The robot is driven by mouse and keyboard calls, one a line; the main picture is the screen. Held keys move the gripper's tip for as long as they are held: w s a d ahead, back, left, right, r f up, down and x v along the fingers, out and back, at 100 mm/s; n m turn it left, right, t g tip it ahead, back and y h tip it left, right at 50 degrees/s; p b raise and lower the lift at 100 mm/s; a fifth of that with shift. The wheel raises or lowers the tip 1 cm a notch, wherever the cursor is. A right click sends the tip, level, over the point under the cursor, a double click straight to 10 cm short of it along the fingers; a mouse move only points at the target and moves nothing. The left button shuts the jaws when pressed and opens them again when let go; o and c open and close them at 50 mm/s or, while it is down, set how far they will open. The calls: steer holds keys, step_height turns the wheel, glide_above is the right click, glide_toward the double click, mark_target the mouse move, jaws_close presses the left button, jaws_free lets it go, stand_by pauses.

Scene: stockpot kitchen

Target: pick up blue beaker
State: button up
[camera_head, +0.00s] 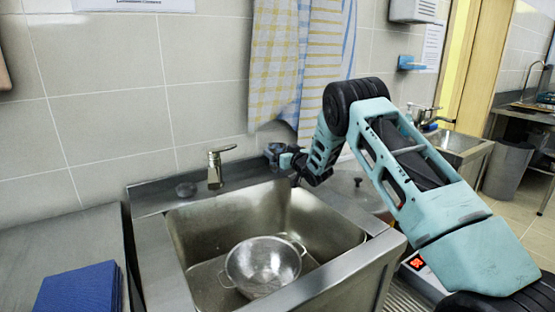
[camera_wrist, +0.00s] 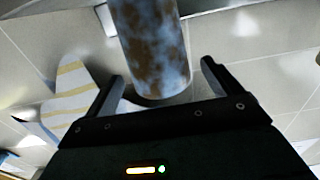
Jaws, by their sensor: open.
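The blue beaker shows in the wrist view as a mottled blue and brown cylinder (camera_wrist: 152,45), between the two fingers of my gripper (camera_wrist: 162,76). The gripper is open, with a visible gap on each side of the cylinder. In the head view a small blue-grey thing (camera_head: 274,151), probably the beaker, is at the back right corner of the sink. My gripper (camera_head: 287,158) is right beside it, its fingers small and hard to make out.
The steel sink (camera_head: 183,232) holds a metal colander (camera_head: 262,266). A tap (camera_head: 215,168) stands behind the sink, left of my gripper. Striped towels (camera_head: 300,60) hang on the tiled wall just above my gripper. A dark blue item (camera_head: 80,288) lies on the left counter (camera_head: 62,238), otherwise clear.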

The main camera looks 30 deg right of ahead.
steer(key=shift+w, duration=1.35)
steer(key=c, duration=1.1)
steer(key=shift+r, duration=0.15)
